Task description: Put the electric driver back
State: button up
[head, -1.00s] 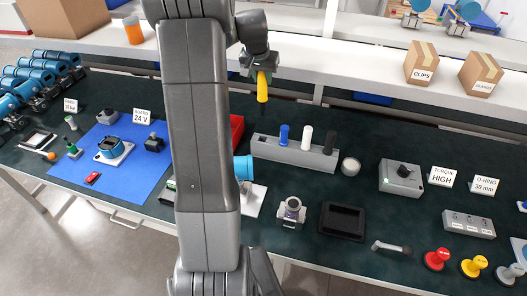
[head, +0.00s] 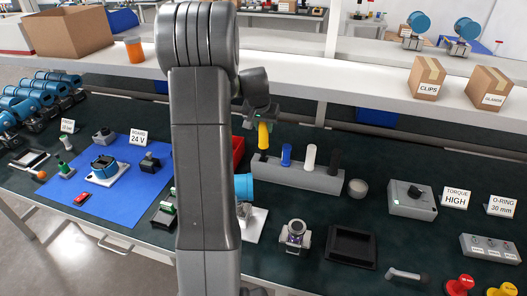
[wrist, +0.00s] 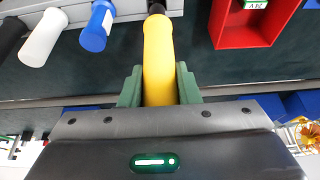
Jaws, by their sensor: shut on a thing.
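My gripper (head: 262,112) is shut on the yellow electric driver (head: 263,133), which hangs tip down. In the wrist view the yellow handle (wrist: 158,55) sits between the green finger pads, with its dark lower end at the top edge. The grey rack (head: 310,180) on the bench holds a blue driver (head: 286,154), a white driver (head: 310,156) and a black driver (head: 334,160), all upright. The yellow driver is above the rack's left end, left of the blue one. Whether its tip has entered the rack I cannot tell.
A red bin (head: 238,152) stands just left of the rack, partly behind my arm. A black tray (head: 351,246) and a metal fixture (head: 295,236) lie in front. A white shelf (head: 370,87) runs behind.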

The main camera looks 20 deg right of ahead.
aim_at(264, 139)
jog(key=shift+f, duration=2.9)
jog(key=shift+f, duration=0.2)
jog(key=o, duration=1)
jog(key=shift+o, duration=0.2)
jog(key=shift+r, duration=0.15)
jog(key=shift+r+p, duration=0.2)
jog(key=shift+p, duration=0.1)
jog(key=b+v, duration=0.1)
jog(key=v, duration=1)
jog(key=shift+s+a+r, duration=0.2)
jog(key=shift+r, duration=0.1)
